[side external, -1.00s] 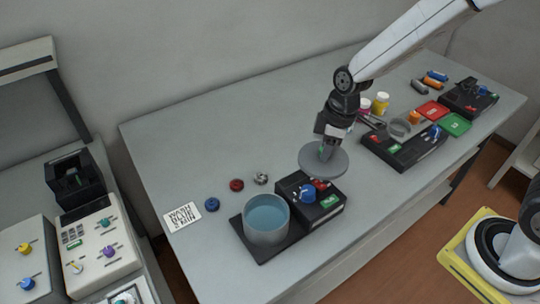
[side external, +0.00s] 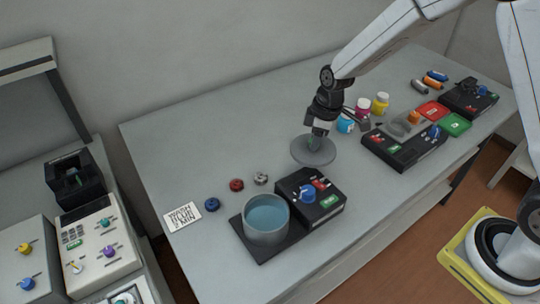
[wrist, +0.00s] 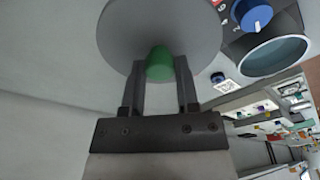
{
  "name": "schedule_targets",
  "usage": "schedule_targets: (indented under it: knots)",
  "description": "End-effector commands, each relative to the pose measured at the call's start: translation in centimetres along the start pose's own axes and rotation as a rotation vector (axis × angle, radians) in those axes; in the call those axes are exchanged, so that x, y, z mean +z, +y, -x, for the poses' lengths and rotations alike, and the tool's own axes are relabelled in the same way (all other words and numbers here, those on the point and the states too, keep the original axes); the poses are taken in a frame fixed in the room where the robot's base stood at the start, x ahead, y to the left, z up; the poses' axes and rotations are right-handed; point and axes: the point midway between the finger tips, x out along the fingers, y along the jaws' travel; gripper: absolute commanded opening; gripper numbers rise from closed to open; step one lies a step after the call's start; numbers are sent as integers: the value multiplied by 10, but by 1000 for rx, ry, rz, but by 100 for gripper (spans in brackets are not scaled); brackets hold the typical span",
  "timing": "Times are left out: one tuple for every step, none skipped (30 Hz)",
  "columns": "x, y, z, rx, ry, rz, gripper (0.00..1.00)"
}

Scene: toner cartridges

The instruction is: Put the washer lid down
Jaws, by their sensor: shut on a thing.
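The washer lid is a flat grey disc (side external: 314,153) with a green knob (wrist: 160,63) on top. My gripper (side external: 315,141) is shut on the green knob, with a finger on either side of it in the wrist view (wrist: 160,75). The lid looks level, low over or on the bare table behind the washer; I cannot tell whether it touches. The washer is a black unit (side external: 322,207) with a blue dial (side external: 307,194) and an open round tub of bluish liquid (side external: 267,214).
A card (side external: 182,215) and blue, red and metallic small parts (side external: 236,185) lie left of the washer. Bottles (side external: 380,103) and a black station (side external: 405,150) stand to the right. The table's left and back middle (side external: 220,135) is clear.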

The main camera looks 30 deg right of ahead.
Motion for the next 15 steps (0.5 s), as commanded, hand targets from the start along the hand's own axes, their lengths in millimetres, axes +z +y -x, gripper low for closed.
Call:
schedule_targets:
  knots:
    - [-5, 4, -4, -1, -1, 0, 0]
    - [-7, 7, -7, -1, -1, 0, 0]
    - [-11, 10, -9, -1, -1, 0, 0]
    - [-14, 13, -12, 0, -1, 0, 0]
    - [-16, 15, -14, -1, -1, 0, 0]
    - [-20, 19, -17, 0, 0, 0, 0]
    - [-22, 21, -19, 0, 0, -1, 0]
    - [-25, 23, -20, 0, 0, -1, 0]
    - [-28, 26, -24, -1, -1, -1, 0]
    - [-30, 29, -26, -1, -1, -1, 0]
    - [-33, 31, -28, -1, 0, -1, 0]
    - [-34, 33, -33, -2, -1, -1, 0]
    - [-36, 35, -36, -2, -1, -1, 0]
    - [-37, 36, -40, -2, -2, -1, 0]
    - [-39, 38, -44, -2, -1, -1, 0]
